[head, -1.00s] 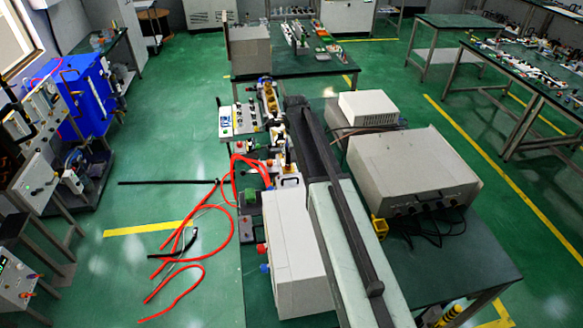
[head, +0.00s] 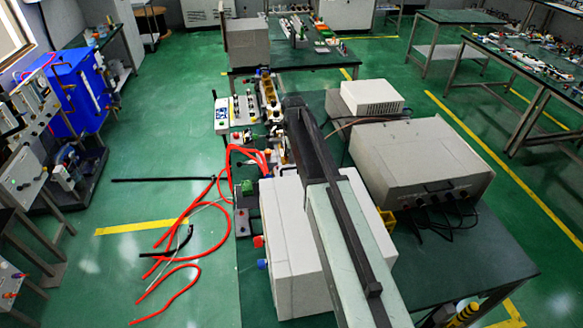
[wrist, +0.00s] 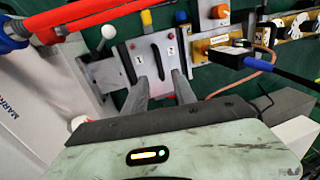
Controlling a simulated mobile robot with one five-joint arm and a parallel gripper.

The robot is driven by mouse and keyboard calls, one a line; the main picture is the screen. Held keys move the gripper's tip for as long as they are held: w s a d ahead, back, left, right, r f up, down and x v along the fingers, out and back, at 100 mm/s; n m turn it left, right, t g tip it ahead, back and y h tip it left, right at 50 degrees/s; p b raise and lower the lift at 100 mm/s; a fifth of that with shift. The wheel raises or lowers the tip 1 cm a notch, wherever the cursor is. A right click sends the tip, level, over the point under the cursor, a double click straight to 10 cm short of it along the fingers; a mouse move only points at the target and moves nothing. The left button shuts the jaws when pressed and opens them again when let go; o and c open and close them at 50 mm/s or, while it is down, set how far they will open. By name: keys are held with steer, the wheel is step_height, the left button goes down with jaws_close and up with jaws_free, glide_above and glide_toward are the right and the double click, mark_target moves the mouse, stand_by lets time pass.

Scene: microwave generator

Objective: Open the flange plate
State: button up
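A grey metal plate with dark slots and small red marks (wrist: 138,62) lies in front of my gripper in the wrist view. It looks like the flange plate, but I cannot be sure. My gripper (wrist: 162,80) shows two grey fingers that stand apart over the plate's lower part, with nothing seen held between them. I cannot tell whether the fingertips touch the plate. In the head view my own arm covers the gripper and most of this part of the bench.
A white ball-topped lever (wrist: 108,33) and thick red hoses (wrist: 85,15) are close on the left in the wrist view. A black block with a blue-ended cable (wrist: 238,58) is on the right. In the head view a large beige box (head: 420,160) stands right of my arm.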

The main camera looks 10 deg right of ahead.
steer(key=b, duration=0.6)
glide_above(293, 171)
steer(key=s+a, duration=0.2)
steer(key=f, duration=0.7)
steer(key=shift+s+d, duration=0.2)
steer(key=shift+r, duration=0.2)
jaws_close()
